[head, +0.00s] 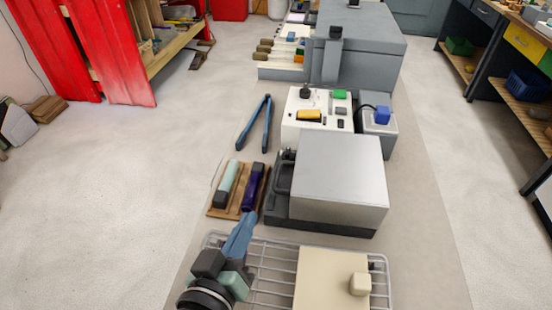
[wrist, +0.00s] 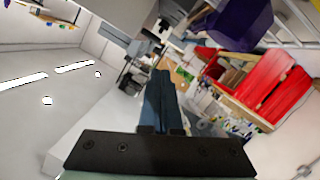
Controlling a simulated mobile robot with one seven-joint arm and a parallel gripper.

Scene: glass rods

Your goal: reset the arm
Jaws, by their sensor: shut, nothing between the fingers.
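My gripper (head: 241,232) is at the bottom of the head view, above the left end of a wire rack (head: 262,262). Its blue fingers point up and slightly right in the picture. In the wrist view the two blue fingers (wrist: 160,98) lie together in front of a dark plate, with nothing between them. The gripper is shut and empty.
Near the fingers lies a wooden board (head: 222,212) with two handled tools. A silver-topped box (head: 335,180), blue tongs (head: 255,122), a white control box (head: 303,133) and a large grey unit (head: 372,42) stand beyond. A cream slab (head: 325,282) lies on the rack.

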